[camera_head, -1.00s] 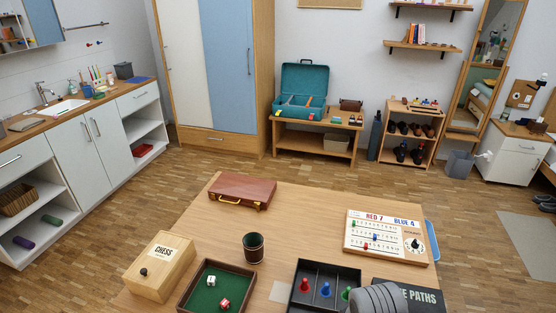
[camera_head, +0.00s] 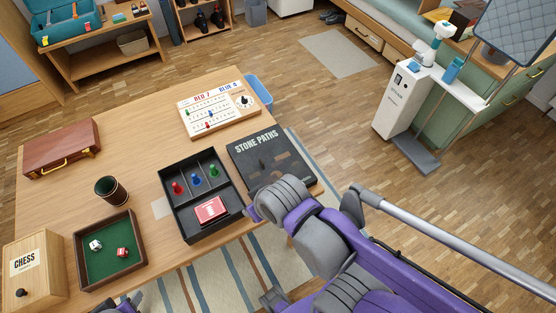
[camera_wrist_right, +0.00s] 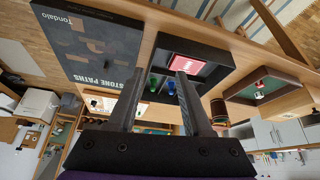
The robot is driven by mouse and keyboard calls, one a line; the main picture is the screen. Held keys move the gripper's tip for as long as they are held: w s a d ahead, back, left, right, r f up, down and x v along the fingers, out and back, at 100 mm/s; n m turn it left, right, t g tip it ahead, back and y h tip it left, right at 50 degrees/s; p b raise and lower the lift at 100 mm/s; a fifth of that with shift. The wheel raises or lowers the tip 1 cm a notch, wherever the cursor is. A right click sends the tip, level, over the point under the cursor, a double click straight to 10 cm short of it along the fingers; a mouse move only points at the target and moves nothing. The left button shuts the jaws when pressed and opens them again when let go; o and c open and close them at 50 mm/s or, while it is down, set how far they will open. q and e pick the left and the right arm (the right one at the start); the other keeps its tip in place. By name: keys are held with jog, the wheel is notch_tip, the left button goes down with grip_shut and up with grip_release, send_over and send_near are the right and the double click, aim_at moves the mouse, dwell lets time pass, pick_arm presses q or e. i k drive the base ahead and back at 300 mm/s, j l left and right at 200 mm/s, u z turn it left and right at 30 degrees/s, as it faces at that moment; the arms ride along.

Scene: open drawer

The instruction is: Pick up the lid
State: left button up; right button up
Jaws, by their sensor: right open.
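The lid (camera_head: 268,160) is dark grey, marked "STONE PATHS", and lies flat at the table's right front edge. It also shows in the right wrist view (camera_wrist_right: 92,45), at the upper left. The open black box (camera_head: 187,222) lies beside it, with pawns and a red card deck inside. My right arm comes in from the lower right of the head view and covers the lid's near corner; its fingers cannot be made out there. In the right wrist view my right gripper (camera_wrist_right: 160,80) is open and empty, its fingers apart.
A score board (camera_head: 219,108) stands behind the lid. A green dice tray (camera_head: 137,225), a dark cup (camera_head: 111,190), a chess box (camera_head: 37,255) and a brown case (camera_head: 62,148) are further left. Open floor lies right of the table (camera_head: 140,135).

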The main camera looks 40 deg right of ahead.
aim_at(265, 155)
jog(key=z, duration=1.4)
